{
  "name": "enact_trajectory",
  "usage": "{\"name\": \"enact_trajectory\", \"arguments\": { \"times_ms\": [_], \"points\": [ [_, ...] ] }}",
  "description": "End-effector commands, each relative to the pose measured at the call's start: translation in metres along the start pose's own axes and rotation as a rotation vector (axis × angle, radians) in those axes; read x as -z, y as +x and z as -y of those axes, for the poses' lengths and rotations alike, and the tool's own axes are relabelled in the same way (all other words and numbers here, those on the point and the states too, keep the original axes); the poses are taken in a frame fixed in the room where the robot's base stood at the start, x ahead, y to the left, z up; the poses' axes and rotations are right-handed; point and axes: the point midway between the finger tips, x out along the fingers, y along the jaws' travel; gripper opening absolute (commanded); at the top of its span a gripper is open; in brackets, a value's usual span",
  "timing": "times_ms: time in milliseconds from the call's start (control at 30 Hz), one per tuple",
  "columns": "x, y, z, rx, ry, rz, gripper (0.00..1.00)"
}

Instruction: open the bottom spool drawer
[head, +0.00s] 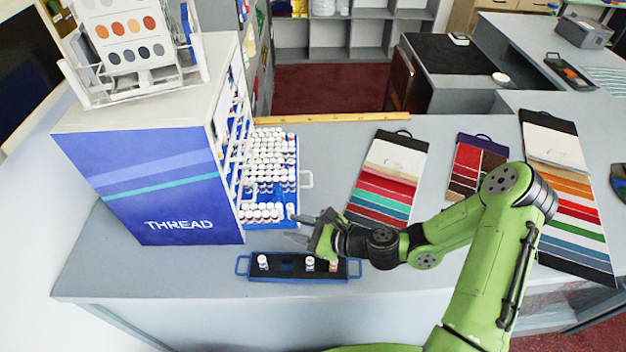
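The thread cabinet (150,190) is a blue and white box marked THREAD, on the left of the counter, with its drawer side facing right. A blue drawer (297,150) full of white-capped spools sticks out to the right from low on that side. It looks like the bottom drawer, and its white handle (307,180) is at its right end. My gripper (297,228) is near the drawer's front corner, to the front of the handle and apart from it. Its two fingers point left and are spread, with nothing visible between them.
A dark blue tray (342,268) with a few spools lies on the counter just in front of my gripper. Fabric swatch boards (393,165) lie to the right. A wire rack with a colour card (130,40) stands on the cabinet. A yellow ruler (335,118) lies along the back edge.

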Motion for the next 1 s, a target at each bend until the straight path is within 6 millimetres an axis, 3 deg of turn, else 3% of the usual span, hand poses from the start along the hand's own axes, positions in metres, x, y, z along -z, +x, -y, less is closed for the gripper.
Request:
{"name": "enact_trajectory", "arguments": {
  "times_ms": [200,300,400,533,667,1000],
  "points": [
    [0.037,-0.005,0.058,0.390,0.824,0.213,0.35],
    [0.064,-0.017,0.075,0.535,1.156,0.296,0.35],
    [0.085,-0.025,0.083,0.624,1.369,0.351,0.35],
    [0.095,-0.026,0.086,0.661,1.458,0.371,0.35],
    [0.096,-0.013,0.097,0.662,1.448,0.369,0.35],
    [0.106,0.050,0.146,0.658,1.444,0.369,0.35]
  ]
}}
